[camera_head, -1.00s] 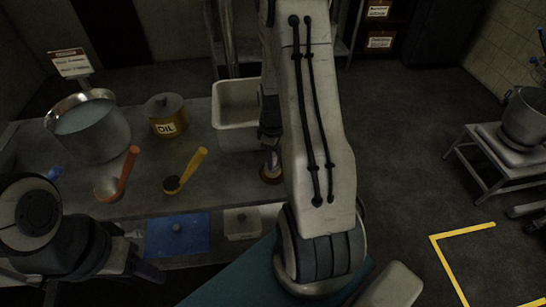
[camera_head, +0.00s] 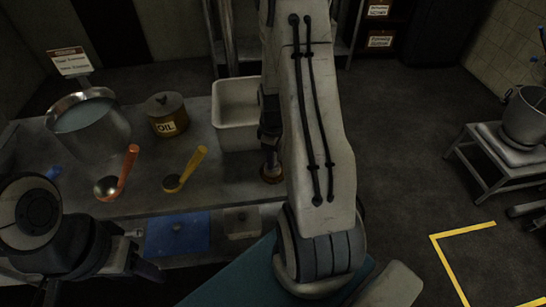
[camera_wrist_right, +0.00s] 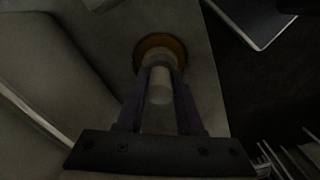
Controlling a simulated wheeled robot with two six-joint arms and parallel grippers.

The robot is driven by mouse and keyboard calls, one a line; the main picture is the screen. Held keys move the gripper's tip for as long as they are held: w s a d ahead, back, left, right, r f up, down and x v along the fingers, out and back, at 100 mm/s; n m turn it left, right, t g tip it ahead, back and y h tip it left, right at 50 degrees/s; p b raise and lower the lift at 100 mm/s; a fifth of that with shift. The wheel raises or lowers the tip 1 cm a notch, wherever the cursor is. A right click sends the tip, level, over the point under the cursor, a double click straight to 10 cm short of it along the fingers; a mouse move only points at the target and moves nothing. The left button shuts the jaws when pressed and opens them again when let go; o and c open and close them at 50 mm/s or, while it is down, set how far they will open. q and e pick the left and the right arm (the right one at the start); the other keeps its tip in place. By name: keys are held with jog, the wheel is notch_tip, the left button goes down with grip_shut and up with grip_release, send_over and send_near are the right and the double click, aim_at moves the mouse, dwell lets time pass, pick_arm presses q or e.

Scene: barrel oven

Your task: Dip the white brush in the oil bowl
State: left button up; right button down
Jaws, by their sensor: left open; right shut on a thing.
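My right gripper (camera_wrist_right: 160,100) is shut on a pale, thick upright handle, which I take to be the white brush (camera_wrist_right: 160,88). Its far end meets a round brown-orange rim, likely the oil bowl (camera_wrist_right: 150,42). In the head view the bowl (camera_head: 271,175) stands near the table's right end, directly below my right gripper (camera_head: 270,150), partly hidden by my right arm. Whether the brush tip is inside the bowl or just above it, I cannot tell. My left gripper (camera_head: 145,255) is open and empty at the table's front left.
A brown pot marked OIL (camera_head: 167,125), a large metal pot (camera_head: 90,130) and a white bin (camera_head: 236,115) stand on the table (camera_head: 215,185). An orange ladle (camera_head: 125,170) and a yellow ladle (camera_head: 190,167) lie in front. A stool with a pot (camera_head: 522,120) is at right.

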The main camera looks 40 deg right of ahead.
jog(key=shift+f, duration=0.4)
dwell(1.1)
notch_tip(320, 180, up, 7)
jog(key=p, duration=0.6)
dwell(0.4)
dwell(0.5)
